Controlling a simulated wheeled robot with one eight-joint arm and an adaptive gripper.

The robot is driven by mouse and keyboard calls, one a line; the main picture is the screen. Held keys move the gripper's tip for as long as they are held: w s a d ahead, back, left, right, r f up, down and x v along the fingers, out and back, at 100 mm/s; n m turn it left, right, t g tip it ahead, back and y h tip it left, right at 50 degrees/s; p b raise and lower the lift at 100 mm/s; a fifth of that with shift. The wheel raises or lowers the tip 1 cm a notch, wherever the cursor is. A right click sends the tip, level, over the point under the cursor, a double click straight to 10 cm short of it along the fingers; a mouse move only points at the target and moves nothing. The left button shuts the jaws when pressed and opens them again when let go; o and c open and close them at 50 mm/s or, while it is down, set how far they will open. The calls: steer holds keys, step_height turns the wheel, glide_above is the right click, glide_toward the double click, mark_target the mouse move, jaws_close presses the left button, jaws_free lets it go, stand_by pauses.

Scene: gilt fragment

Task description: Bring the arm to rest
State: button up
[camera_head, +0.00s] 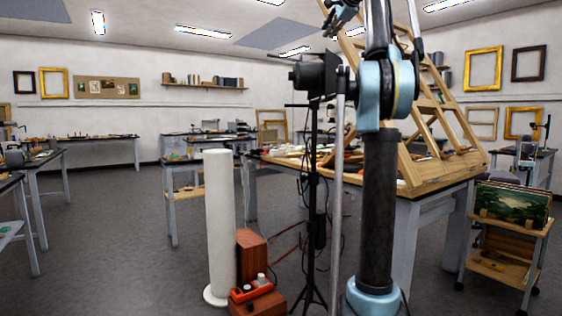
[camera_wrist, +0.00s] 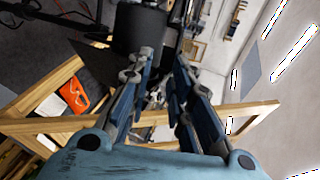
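My arm (camera_head: 385,90) stands upright right of centre in the head view, and its upper part runs out of the top edge. A dark jointed part at the top edge looks like my gripper, but it is cut off there. In the wrist view my gripper (camera_wrist: 161,66) shows two blue-grey fingers with a gap between them. The gripper is open, and I see nothing held between the fingers. Pale wooden beams (camera_wrist: 252,117) show behind the fingers; I cannot tell how far away they are.
A wooden easel frame (camera_head: 462,120) stands on a worktable (camera_head: 425,200) close behind my arm. A black stand (camera_head: 313,190), a white column (camera_head: 220,215) and red-brown blocks (camera_head: 251,257) stand to its left. A cart (camera_head: 512,245) holds paintings at right. Grey floor (camera_head: 110,245) is open at left.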

steer(key=s+a+f+n+g, duration=0.2)
steer(key=s+f+n, duration=0.15)
steer(key=f, duration=0.85)
steer(key=s+a+f+n+g, duration=0.15)
steer(key=s+f, duration=0.35)
steer(key=f, duration=0.7)
steer(key=s+a+f+n+g, duration=0.1)
steer(key=s+f+n+g, duration=0.3)
steer(key=f, duration=0.8)
steer(key=s+d+f+n+g+h, duration=0.1)
steer(key=s+f+n, duration=0.1)
steer(key=s+f, duration=0.7)
steer(key=s+d+f+n+g+h, duration=0.1)
steer(key=s+f, duration=0.9)
steer(key=f, duration=1.3)
steer(key=s+d+f+n+g+h, duration=0.1)
steer(key=s+d+f+n+h, duration=0.1)
steer(key=s+f, duration=0.7)
step_height(320, 180, down, 7)
steer(key=shift+s+f+n, duration=0.15)
steer(key=shift+s+n, duration=0.15)
steer(key=shift+n, duration=0.3)
steer(key=shift+g, duration=0.25)
